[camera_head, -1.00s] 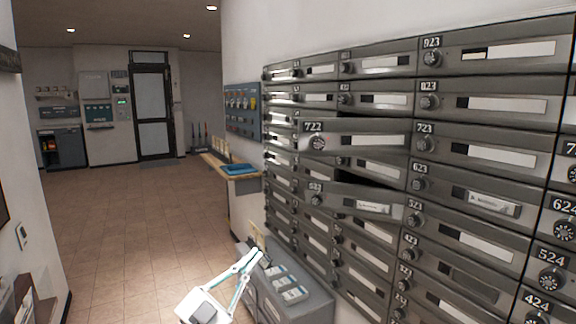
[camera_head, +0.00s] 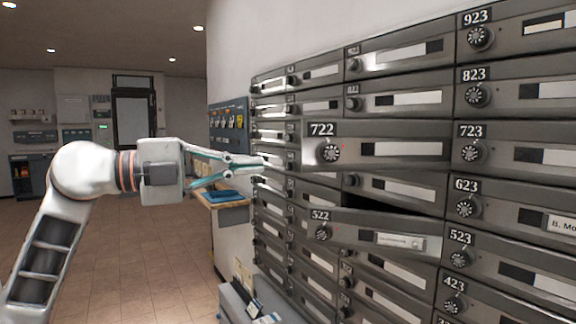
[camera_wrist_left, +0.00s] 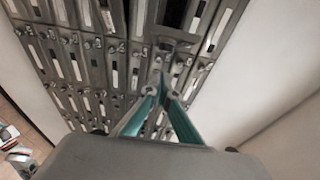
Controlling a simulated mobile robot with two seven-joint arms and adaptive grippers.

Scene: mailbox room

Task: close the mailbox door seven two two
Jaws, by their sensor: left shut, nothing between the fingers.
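The mailbox door 722 (camera_head: 400,149) stands swung out from the grey mailbox wall in the head view, its numbered, dial-lock end jutting toward the left. A dark gap shows beneath it. My left gripper (camera_head: 260,162) is shut and empty, its teal fingers pointing right. In the picture its tips lie just left of the door's free end; I cannot tell whether they touch it. In the left wrist view the gripper (camera_wrist_left: 159,76) shows with its fingertips together in front of the mailbox rows; I cannot pick out door 722 there. My right gripper is not in view.
Door 522 (camera_head: 378,236) also stands out from the wall below. A counter with a blue tray (camera_head: 225,196) is behind my left gripper. A low grey cabinet (camera_head: 236,304) stands under the boxes. The tiled floor (camera_head: 120,255) at left is open.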

